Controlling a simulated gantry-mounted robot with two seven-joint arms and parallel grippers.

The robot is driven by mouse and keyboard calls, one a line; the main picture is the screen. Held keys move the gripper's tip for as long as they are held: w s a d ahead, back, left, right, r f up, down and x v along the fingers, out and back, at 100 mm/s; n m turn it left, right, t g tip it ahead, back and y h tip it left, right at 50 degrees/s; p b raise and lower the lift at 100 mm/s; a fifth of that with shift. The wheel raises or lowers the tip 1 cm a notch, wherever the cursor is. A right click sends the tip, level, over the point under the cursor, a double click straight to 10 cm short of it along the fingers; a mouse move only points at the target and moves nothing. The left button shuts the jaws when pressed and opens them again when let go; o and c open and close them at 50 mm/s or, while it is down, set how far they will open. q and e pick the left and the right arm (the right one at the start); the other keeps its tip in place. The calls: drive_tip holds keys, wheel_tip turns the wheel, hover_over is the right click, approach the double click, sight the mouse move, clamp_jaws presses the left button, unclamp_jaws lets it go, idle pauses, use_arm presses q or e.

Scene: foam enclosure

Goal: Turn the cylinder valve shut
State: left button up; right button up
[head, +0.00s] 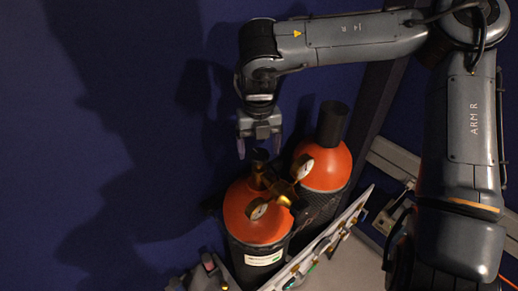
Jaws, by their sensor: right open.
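A cylinder with an orange-red shoulder and dark body (240,211) stands at the lower middle. A brass valve (257,179) rises from its top, with a dark knob (260,155) at the upper end. My right gripper (259,149) hangs over this knob, its two pale fingertips spread on either side of it. The gripper is open; I cannot tell whether a finger touches the knob. A second orange-red cylinder (328,168) with a dark cap (332,121) stands behind to the right. My left gripper is not in view.
Brass regulator parts with two round gauges (258,209) (303,167) sit close to the valve. A pale panel edge with small fittings (320,244) runs beside the cylinders at the right. A small grey and red device (209,265) is at the bottom. Blue foam at the left is clear.

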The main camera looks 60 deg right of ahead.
sight(259, 154)
wheel_tip(259, 154, up, 10)
drive_tip(key=shift+b, duration=0.3)
idle(0.5)
